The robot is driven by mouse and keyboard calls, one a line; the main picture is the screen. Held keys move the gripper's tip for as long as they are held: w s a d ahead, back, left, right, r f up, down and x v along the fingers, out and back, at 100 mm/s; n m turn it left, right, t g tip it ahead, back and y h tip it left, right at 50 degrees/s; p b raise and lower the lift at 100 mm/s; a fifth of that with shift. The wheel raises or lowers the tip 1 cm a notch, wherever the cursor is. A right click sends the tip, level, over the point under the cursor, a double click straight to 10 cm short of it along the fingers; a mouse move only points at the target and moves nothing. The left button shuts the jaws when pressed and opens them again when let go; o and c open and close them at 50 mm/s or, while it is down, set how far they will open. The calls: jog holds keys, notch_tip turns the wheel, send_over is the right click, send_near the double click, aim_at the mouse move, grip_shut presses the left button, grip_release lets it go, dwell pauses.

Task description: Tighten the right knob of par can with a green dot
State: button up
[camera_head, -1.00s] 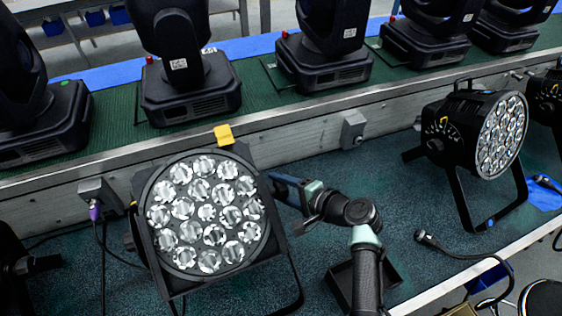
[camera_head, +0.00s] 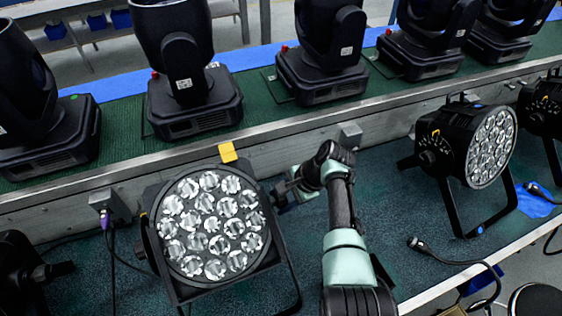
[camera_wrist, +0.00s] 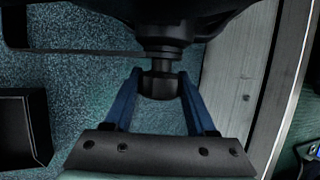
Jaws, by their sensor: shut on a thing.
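A black par can (camera_head: 212,225) with many clear lenses and yellow tape on top stands in its yoke at the left of the bench in the head view. No green dot on it can be made out. My gripper (camera_head: 279,192) is at its right side, where the knob is hidden in the head view. In the wrist view my gripper (camera_wrist: 159,82) has its two blue fingers shut on a black knob (camera_wrist: 160,86), one on each side. The knob's shaft runs up to the dark yoke and housing (camera_wrist: 150,20).
Another par can (camera_head: 490,148) stands at the right with a blue dot on its bracket. Moving-head lights (camera_head: 190,100) line the green shelf behind. A metal ledge (camera_wrist: 240,75) runs close beside my gripper. A cable with a connector (camera_head: 450,262) lies at the right front.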

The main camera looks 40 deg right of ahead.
jog(key=shift+g, duration=0.3)
jog(key=o, duration=1.4)
jog(key=shift+c, duration=0.2)
jog(key=v, duration=1.3)
